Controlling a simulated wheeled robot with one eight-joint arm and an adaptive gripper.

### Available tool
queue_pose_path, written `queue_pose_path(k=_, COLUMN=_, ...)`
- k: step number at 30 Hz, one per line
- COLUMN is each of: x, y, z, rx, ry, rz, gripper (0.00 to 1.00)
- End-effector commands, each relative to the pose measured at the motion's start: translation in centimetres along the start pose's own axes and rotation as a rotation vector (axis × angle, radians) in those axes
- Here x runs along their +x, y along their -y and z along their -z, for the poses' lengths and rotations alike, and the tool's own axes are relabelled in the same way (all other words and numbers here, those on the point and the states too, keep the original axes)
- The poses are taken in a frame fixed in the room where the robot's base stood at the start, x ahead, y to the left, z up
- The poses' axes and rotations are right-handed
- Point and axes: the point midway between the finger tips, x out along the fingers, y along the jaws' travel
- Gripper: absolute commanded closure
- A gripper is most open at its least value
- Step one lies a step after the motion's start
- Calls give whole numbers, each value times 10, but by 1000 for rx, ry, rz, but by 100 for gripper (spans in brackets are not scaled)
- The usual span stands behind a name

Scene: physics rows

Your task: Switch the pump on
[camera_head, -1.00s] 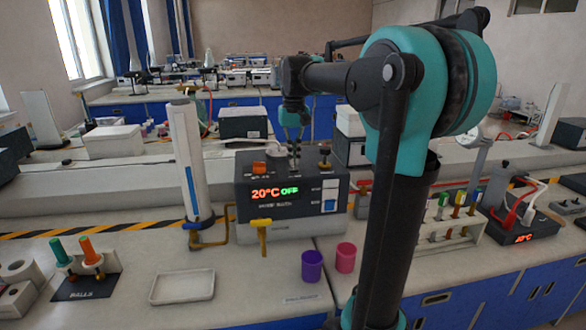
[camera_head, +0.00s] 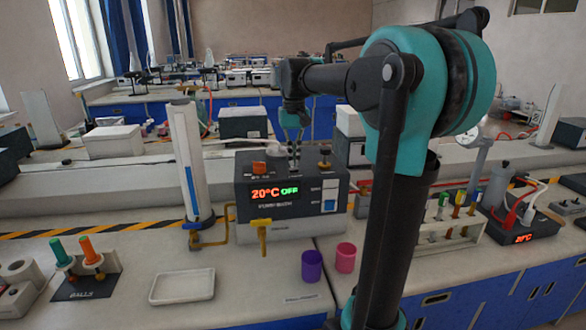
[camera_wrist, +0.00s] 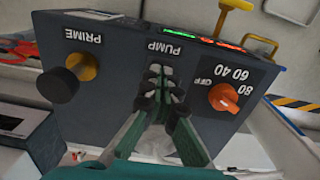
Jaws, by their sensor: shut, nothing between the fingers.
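The dark grey bath unit (camera_head: 262,222) stands on the bench, its display (camera_head: 275,192) reading 20°C and OFF. In the wrist view, its top has a PUMP label (camera_wrist: 163,48), an orange dial (camera_wrist: 224,98) and a black PRIME knob (camera_wrist: 60,84). My gripper (camera_wrist: 164,84) is shut and empty, fingertips just in front of the PUMP label. A pale metallic piece shows at the fingertips; the pump switch is mostly hidden there, and I cannot tell whether they touch it. My gripper also shows above the unit in the head view (camera_head: 294,150).
A white column (camera_head: 190,160) and yellow-handled valve (camera_head: 261,224) stand at the unit's left and front. Purple (camera_head: 312,266) and pink cups (camera_head: 345,257) and a white tray (camera_head: 182,286) are in front. A tube rack (camera_head: 450,230) is at right.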

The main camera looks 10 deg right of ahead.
Motion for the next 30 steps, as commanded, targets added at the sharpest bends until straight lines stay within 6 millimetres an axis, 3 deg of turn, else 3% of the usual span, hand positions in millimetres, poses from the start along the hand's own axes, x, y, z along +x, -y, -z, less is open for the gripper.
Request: queue_pose_path(k=30, x=14, y=0, z=0, rx=0, ry=0, rz=0, gripper=100)
